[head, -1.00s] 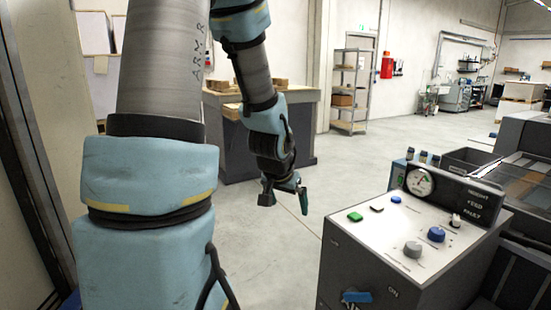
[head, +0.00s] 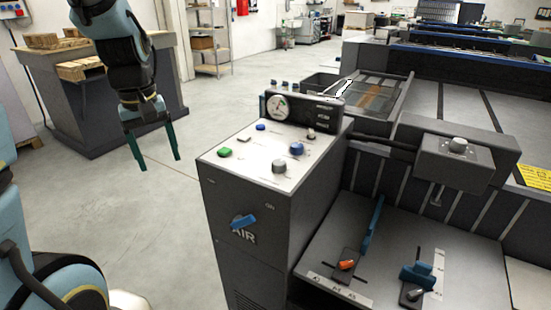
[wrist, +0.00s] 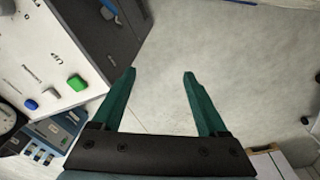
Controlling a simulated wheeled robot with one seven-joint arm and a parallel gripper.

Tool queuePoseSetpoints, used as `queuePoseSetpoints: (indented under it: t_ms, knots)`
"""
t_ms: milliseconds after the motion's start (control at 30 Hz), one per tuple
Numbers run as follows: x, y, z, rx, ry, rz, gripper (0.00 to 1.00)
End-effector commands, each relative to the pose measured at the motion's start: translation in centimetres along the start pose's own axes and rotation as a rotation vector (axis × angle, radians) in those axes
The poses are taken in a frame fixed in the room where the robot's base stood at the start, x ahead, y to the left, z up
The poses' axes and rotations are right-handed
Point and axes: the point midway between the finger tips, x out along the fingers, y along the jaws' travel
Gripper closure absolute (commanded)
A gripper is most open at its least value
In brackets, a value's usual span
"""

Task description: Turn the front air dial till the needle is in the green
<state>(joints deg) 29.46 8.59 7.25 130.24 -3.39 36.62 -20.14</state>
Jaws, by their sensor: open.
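The air dial (head: 244,221) is a blue handle on the front face of the dark control cabinet, beside the word AIR. The round white gauge (head: 278,107) stands at the back of the cabinet top. It has coloured marks, but its needle is too small to read against the green. My gripper (head: 157,163) is open and empty, its two teal fingers pointing down over the floor, left of the cabinet and apart from the dial. In the wrist view my gripper (wrist: 160,74) has bare floor between its fingers. A blue piece, probably the dial (wrist: 108,5), is cut off at the top edge.
The cabinet's pale top panel (head: 258,172) carries a green button (head: 225,152), blue knobs and a grey knob (head: 279,166). A press bed with levers (head: 346,265) adjoins on the right. A dark workbench (head: 85,100) stands behind my arm. Floor left of the cabinet is clear.

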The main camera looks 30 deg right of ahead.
Motion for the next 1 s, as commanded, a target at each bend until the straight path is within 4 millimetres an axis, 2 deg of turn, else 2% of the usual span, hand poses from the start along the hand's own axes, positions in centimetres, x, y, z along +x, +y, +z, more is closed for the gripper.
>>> queuePoseSetpoints:
  t_ms: [33, 167, 300, 400, 500, 600, 767, 867, 1000]
  knots:
    - [-0.1, 2.7, -0.3, -0.001, -0.009, 0.001, 0.24]
    - [-0.8, 9.0, -0.3, -0.039, -0.034, -0.006, 0.24]
    - [-1.8, 16.0, 1.1, -0.075, -0.053, -0.020, 0.24]
    - [-2.6, 20.3, 2.7, -0.098, -0.061, -0.031, 0.24]
    - [-3.2, 23.5, 4.3, -0.114, -0.063, -0.041, 0.24]
    - [-3.7, 25.5, 5.6, -0.126, -0.064, -0.047, 0.24]
    - [-3.6, 26.5, 6.3, -0.135, -0.066, -0.053, 0.24]
    - [-2.7, 26.4, 6.4, -0.136, -0.066, -0.054, 0.24]
    - [-0.3, 26.2, 6.6, -0.137, -0.067, -0.056, 0.24]
